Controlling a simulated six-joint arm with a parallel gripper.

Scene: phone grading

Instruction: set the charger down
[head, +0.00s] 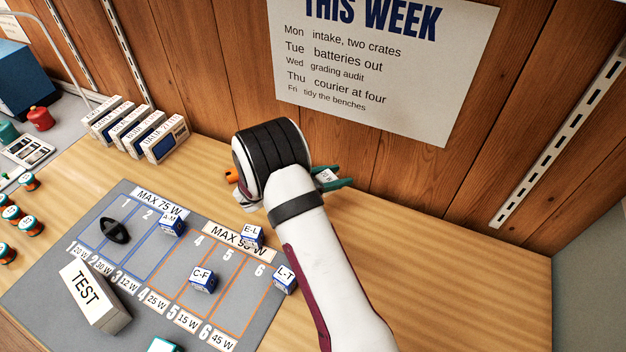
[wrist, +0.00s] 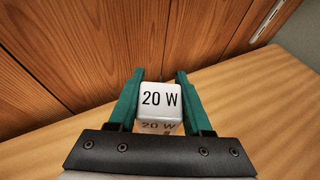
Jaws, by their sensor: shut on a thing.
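A white charger marked 20 W (wrist: 160,98) sits between the two green fingers of my gripper (wrist: 160,95), which is shut on it. In the head view the gripper (head: 333,180) is near the wood wall, over the back of the bench, and only a sliver of the charger (head: 325,176) shows behind my wrist. Whether the charger touches the bench top cannot be told. The grey mat (head: 70,228) has numbered lanes with wattage labels, and lies to the left of my gripper.
Small blue-white cubes lie on and beside the mat: A-M (head: 172,225), E-L (head: 251,236), C-F (head: 203,279), L-T (head: 285,280). A black object (head: 114,230) and a TEST block (head: 92,298) are also there. Boxes (head: 165,143) stand at the back left. Bench right of my arm (head: 470,285) is clear.

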